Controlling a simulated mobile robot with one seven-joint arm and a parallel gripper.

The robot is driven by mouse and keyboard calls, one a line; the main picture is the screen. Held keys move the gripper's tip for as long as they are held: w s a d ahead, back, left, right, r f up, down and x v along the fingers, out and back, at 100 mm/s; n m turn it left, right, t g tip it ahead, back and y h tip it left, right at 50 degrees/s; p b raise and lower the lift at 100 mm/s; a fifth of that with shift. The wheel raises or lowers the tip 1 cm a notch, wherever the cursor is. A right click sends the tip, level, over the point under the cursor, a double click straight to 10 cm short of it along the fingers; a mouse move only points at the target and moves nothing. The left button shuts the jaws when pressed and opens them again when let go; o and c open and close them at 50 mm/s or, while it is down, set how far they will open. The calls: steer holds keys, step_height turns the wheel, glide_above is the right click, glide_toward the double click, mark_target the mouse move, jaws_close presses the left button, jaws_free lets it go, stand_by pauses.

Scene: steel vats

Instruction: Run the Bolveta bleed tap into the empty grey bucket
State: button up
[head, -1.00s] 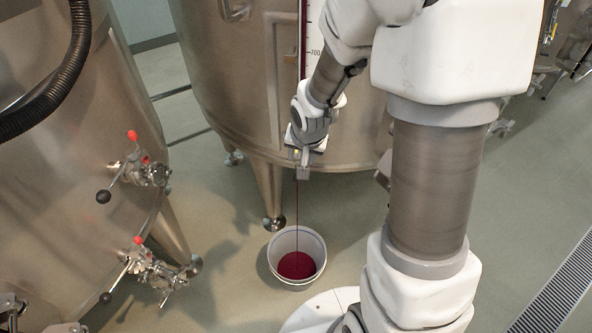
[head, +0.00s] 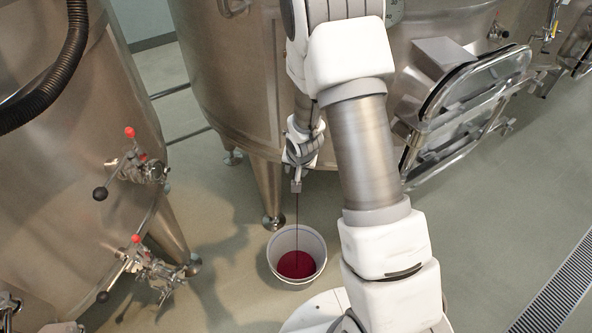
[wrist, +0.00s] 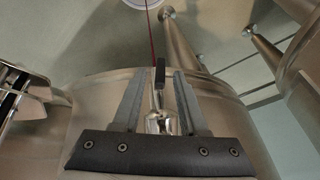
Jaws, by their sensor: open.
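The pale grey bucket (head: 274,250) stands on the floor below the middle vat. It is not empty: dark red liquid (head: 297,264) covers its bottom. A thin red stream (head: 297,222) falls into it from beside my gripper (head: 296,186); the stream (wrist: 151,38) and the bucket's edge (wrist: 140,2) also show in the wrist view. In the wrist view my gripper (wrist: 160,82) has its fingers apart, on either side of a small steel tap (wrist: 159,118) with a dark-tipped handle (wrist: 160,73). The fingers hold nothing that I can see. The tap is hidden in the head view.
The middle steel vat (head: 225,85) has a leg (head: 269,188) beside the bucket. A left vat (head: 70,160) carries red-topped valves (head: 137,170) with black-knobbed levers. An open hatch door (head: 440,150) stands out at right. A floor drain (head: 558,290) runs at right; floor between is clear.

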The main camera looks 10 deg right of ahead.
steer(key=shift+w+f, duration=0.1)
steer(key=shift+f, duration=0.1)
jaws_close()
